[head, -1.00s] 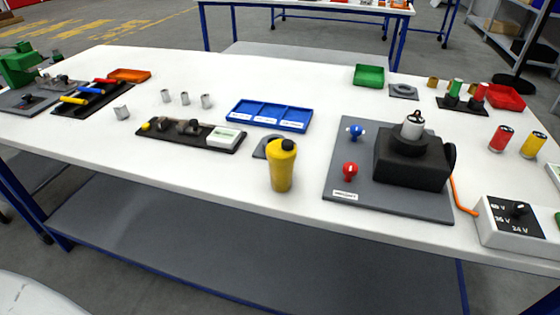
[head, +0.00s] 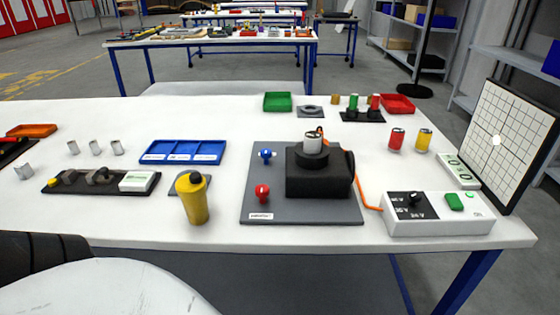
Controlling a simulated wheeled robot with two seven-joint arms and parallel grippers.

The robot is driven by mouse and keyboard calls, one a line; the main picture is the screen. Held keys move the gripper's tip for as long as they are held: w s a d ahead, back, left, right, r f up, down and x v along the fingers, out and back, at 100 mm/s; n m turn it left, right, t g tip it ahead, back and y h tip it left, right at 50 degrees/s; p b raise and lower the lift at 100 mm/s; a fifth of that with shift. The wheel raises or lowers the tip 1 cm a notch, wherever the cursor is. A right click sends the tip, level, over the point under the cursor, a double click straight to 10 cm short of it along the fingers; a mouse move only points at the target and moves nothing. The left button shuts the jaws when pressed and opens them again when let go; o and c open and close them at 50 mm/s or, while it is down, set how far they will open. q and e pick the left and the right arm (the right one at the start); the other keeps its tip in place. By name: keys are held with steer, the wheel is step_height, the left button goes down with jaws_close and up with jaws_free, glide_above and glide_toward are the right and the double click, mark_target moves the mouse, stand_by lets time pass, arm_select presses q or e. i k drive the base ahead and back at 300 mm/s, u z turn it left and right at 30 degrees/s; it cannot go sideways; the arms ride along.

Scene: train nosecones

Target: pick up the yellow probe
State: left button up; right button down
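No yellow probe shows clearly in this view. A black holder (head: 14,152) is cut off by the left edge, with only a bit of red on it visible. Any yellow, handle-like piece on it is out of frame. A yellow bottle (head: 193,203) with a dark cap stands upright at the front of the table. Neither of my grippers is in view. A dark ribbed part and a pale rounded part, probably mine, fill the lower left corner.
The white table (head: 300,110) holds a blue tray (head: 183,152), a grey plate with a black block (head: 318,172), and a control box (head: 436,214) with an orange cable. A gridded panel (head: 499,145) stands at right. An orange tray (head: 32,130) lies far left.

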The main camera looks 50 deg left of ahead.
mark_target(194, 198)
steer(key=z, duration=0.65)
steer(key=k, duration=0.6)
steer(key=u, duration=1.65)
